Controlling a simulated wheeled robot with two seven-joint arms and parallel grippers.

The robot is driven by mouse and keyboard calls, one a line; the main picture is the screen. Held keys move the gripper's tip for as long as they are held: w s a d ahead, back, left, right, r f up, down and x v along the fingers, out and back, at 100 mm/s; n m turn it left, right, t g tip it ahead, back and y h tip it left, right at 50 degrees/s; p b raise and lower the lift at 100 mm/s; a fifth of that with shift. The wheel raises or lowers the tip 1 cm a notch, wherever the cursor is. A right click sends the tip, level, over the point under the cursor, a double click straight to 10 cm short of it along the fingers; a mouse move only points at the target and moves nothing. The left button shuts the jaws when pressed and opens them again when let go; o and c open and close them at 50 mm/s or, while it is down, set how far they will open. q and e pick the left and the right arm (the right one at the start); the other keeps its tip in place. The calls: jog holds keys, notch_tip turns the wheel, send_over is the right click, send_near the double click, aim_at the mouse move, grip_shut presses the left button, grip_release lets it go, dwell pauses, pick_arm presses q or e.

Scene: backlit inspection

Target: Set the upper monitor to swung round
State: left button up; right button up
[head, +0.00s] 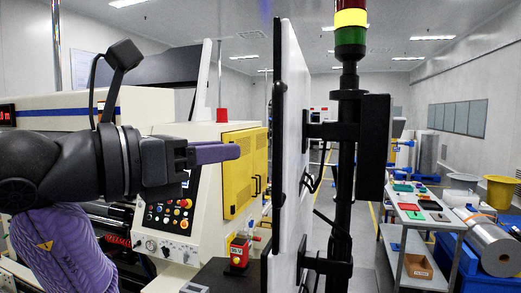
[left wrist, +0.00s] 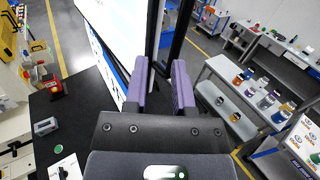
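The upper monitor (head: 293,110) is a tall white panel with a black edge, seen nearly edge-on in the head view. It is mounted on a black pole (head: 346,190) by a short bracket. A similar panel (head: 283,255) shows below it. My left gripper (head: 238,151) is left of the monitor and points toward it, apart from its edge in this view. In the left wrist view, the purple fingers (left wrist: 158,88) are spread with nothing seen held between them. A bright panel (left wrist: 112,30) lies beyond them; I cannot tell the exact distance. My right gripper is not in view.
A cream machine with a button panel (head: 170,215) and yellow door (head: 243,170) stands behind my left arm. A signal light (head: 350,35) and a dark box (head: 374,145) are on the pole. A bench (head: 425,215) with trays stands to the right.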

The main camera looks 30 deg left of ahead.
pick_arm(q)
jog(key=shift+b+v, duration=0.4)
jog(key=shift+v, duration=2.15)
jog(key=shift+d, duration=0.1)
jog(key=shift+s, duration=0.15)
jog(key=b+v, duration=0.3)
jog(key=v, duration=0.6)
jog(key=shift+s, duration=0.4)
